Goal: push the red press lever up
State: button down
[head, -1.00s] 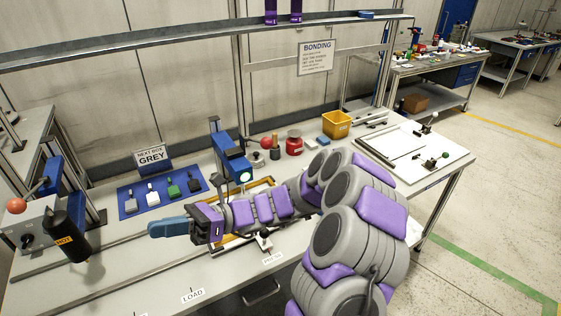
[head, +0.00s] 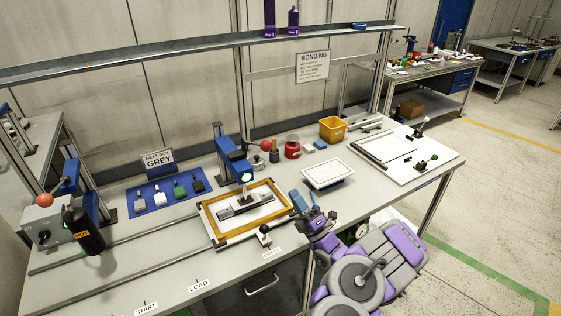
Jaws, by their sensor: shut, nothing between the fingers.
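A blue press (head: 232,155) stands behind the yellow frame on the bench. A red ball knob (head: 265,145) shows just right of its head, apparently the end of its lever; the rod is hard to make out. Another red ball (head: 45,200) sits on a grey box at the far left, beside a black cylinder marked HOT. My gripper (head: 297,198) is shut and empty, its blue fingers pointing up and back. It is in front and right of the press, near the yellow frame's right side, apart from both red balls.
The yellow frame (head: 213,229) holds a grey part on the rails. A white tray (head: 328,184) lies right of it, with a red round item (head: 292,151) and a yellow bin (head: 332,122) behind. A small black-knobbed handle (head: 264,229) stands at the front. A shelf (head: 200,54) spans above.

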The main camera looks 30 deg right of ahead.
jog(key=shift+s+d+f+h, duration=0.1)
jog(key=shift+h, duration=0.2)
jog(key=b+x, duration=0.2)
jog(key=x, duration=1.2)
